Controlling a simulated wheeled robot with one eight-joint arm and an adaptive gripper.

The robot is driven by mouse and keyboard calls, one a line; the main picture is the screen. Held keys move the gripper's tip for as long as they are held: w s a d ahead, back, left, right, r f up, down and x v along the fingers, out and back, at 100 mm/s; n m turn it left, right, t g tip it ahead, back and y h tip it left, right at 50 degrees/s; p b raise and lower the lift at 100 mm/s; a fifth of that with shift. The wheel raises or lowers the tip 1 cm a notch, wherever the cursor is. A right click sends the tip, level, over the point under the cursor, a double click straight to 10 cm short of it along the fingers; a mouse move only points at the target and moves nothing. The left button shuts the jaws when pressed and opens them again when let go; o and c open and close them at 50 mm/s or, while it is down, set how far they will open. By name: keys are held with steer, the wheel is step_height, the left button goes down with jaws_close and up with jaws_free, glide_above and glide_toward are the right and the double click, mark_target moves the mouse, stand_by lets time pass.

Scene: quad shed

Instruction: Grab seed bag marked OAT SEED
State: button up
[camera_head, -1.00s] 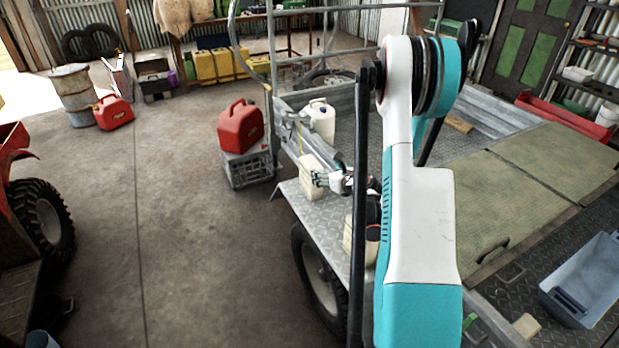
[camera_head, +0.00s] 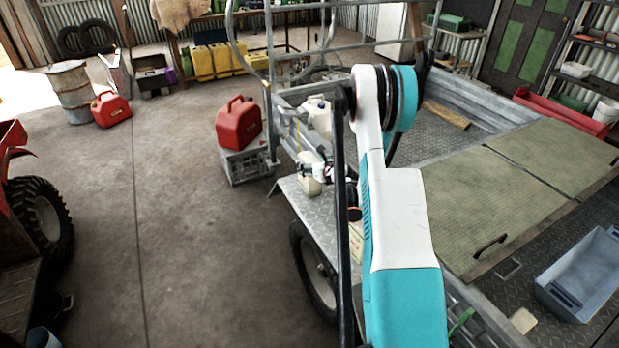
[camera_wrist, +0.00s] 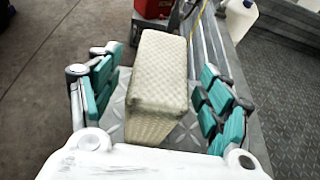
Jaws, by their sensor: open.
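A cream woven seed bag (camera_wrist: 160,75) stands on the metal tread-plate ledge of the trailer. In the wrist view it lies between the two teal-padded fingers of my gripper (camera_wrist: 158,88), which is open, with gaps on both sides. No lettering shows on the faces in sight. In the head view my gripper (camera_head: 320,171) is at this bag (camera_head: 308,187), partly covering it. A second pale bag (camera_head: 357,243) stands nearer on the same ledge, mostly hidden behind my arm; its marking cannot be read.
A white jug (camera_head: 318,116) stands beyond the bag by the trailer rail. A red fuel can (camera_head: 239,124) sits on a grey crate (camera_head: 245,166) to the left. A blue-grey tub (camera_head: 583,275) lies at the right.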

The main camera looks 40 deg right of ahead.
steer(key=x, duration=0.3)
steer(key=shift+s+f+b, duration=0.1)
steer(key=shift+b, duration=0.25)
jaws_close()
